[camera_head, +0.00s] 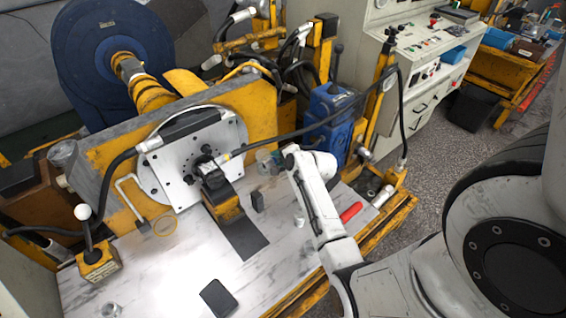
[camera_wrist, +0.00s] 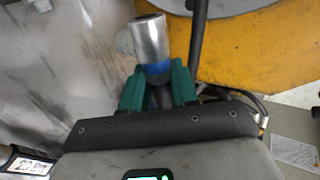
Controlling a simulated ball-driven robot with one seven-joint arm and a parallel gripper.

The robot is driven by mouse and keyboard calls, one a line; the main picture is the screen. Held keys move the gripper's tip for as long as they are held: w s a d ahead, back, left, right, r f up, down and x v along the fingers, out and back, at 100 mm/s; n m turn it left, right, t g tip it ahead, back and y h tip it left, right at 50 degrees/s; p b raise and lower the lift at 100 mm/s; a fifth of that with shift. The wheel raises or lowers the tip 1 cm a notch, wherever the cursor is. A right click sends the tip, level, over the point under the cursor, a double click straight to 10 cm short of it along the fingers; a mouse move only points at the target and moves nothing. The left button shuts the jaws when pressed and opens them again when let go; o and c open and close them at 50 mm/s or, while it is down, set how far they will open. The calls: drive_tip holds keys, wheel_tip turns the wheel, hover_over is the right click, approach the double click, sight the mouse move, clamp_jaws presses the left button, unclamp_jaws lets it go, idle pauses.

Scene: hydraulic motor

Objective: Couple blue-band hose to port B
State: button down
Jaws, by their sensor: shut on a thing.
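In the wrist view, my gripper (camera_wrist: 157,85) has green fingers shut on the blue-band hose, whose silver coupling (camera_wrist: 152,40) sticks out beyond the fingertips. The blue band (camera_wrist: 157,68) sits just above the fingers. In the head view, my white wrist (camera_head: 312,165) is right of the motor's light metal plate (camera_head: 170,175), apart from it. The fingers and held coupling are hard to make out there. A fitting with a yellow band (camera_head: 222,158) sits at the plate's centre, with a black hose running right from it. I cannot tell which port is B.
A yellow-black bracket (camera_head: 222,195) stands before the plate. A black block (camera_head: 258,201), a red-handled tool (camera_head: 350,212) and a dark flat device (camera_head: 219,298) lie on the bench (camera_head: 160,270). A blue canister (camera_head: 330,118) stands behind my wrist.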

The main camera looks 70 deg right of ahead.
drive_tip(key=w+d, duration=0.1)
drive_tip(key=w+b, duration=0.1)
drive_tip(key=w, duration=0.1)
drive_tip(key=w+d, duration=0.1)
drive_tip(key=shift+w+d+b, duration=0.2)
drive_tip(key=shift+d+b, duration=0.15)
drive_tip(key=shift+b, duration=0.05)
drive_tip(key=w+a+p, duration=0.5)
drive_tip(key=a, duration=0.3)
drive_tip(key=shift+w+a, duration=0.15)
drive_tip(key=shift+a, duration=0.2)
idle(0.7)
drive_tip(key=shift+w+a+p, duration=0.45)
drive_tip(key=shift+a+p, duration=0.15)
drive_tip(key=shift+a, duration=0.15)
idle(1.4)
drive_tip(key=shift+a, duration=0.15)
drive_tip(key=c, duration=0.8)
unclamp_jaws()
drive_tip(key=shift+w+r, duration=0.1)
drive_tip(key=shift+c, duration=0.2)
